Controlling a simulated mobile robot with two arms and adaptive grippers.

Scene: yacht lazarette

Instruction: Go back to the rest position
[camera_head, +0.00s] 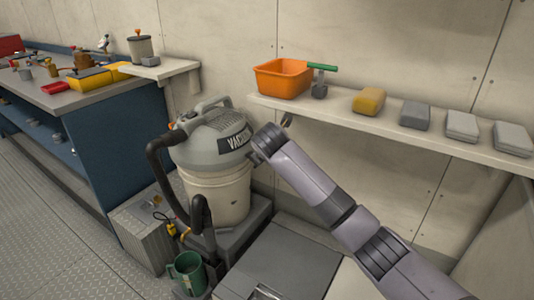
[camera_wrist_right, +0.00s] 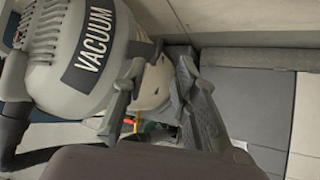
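My right arm comes in from the right in the head view, its gripper (camera_head: 287,122) beside the vacuum's lid and below the front edge of the wall shelf. In the wrist view the right gripper (camera_wrist_right: 166,62) has its two fingers apart, with nothing visible held between them. The vacuum (camera_head: 212,150), with a grey lid and a pale drum, stands upright just left of the gripper; its lid also shows in the wrist view (camera_wrist_right: 75,50). I cannot tell whether the gripper touches it. My left gripper is out of view.
The wall shelf (camera_head: 400,125) holds an orange bin (camera_head: 283,78), a green-handled tool, a yellow sponge (camera_head: 368,101) and several grey blocks. A blue workbench (camera_head: 110,140) with tools stands at left. The floor at left (camera_head: 50,230) is clear.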

